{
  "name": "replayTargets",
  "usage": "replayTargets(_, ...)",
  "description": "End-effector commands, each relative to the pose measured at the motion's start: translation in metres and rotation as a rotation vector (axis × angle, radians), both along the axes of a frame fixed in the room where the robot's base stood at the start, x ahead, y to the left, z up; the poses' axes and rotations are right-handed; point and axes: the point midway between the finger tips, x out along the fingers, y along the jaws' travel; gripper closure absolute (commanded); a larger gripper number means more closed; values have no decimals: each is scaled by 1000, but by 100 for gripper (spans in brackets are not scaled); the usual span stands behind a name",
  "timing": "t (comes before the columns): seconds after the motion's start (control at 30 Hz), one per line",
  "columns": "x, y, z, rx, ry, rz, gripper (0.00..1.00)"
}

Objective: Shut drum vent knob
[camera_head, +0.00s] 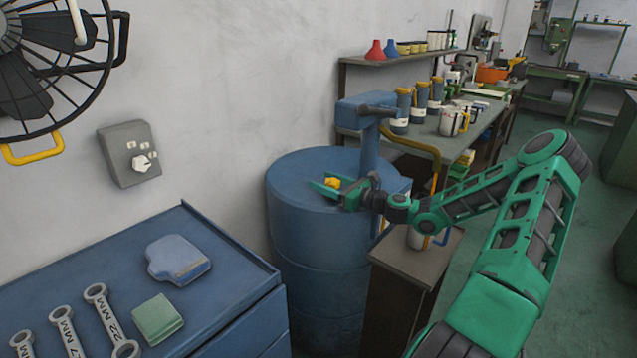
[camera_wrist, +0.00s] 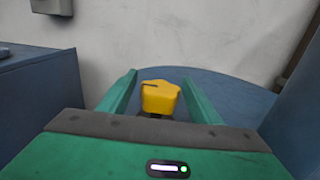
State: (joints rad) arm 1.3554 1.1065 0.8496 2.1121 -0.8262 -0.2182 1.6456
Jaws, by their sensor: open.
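The drum vent knob is a small yellow lobed knob (camera_head: 332,182) on top of a blue drum (camera_head: 310,235). My gripper (camera_head: 328,186) is green and open, just above the drum top, with the knob at its fingers. In the wrist view the yellow knob (camera_wrist: 160,97) sits between the two green fingers of my gripper (camera_wrist: 158,92), with a visible gap on each side. A dark mark shows on the knob's upper face.
A blue pump (camera_head: 368,125) rises from the drum just behind my gripper. A blue cabinet (camera_head: 225,255) with wrenches stands at the left. A small brown stand (camera_head: 415,262) is at the drum's right. A wall switch box (camera_head: 128,153) hangs at the left.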

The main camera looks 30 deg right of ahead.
Motion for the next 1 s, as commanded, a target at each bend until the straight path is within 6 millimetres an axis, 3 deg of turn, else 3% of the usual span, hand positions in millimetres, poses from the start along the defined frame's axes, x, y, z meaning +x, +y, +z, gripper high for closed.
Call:
replayTargets(0.2, 17, 7, 0, -1, 1, 0, 42)
replayTargets(0.53, 19, 8, 0, -1, 1, -1, 42)
replayTargets(0.7, 19, 8, 0, -1, 1, -1, 83)
replayTargets(1.0, 19, 7, 0, -1, 1, -22, 84)
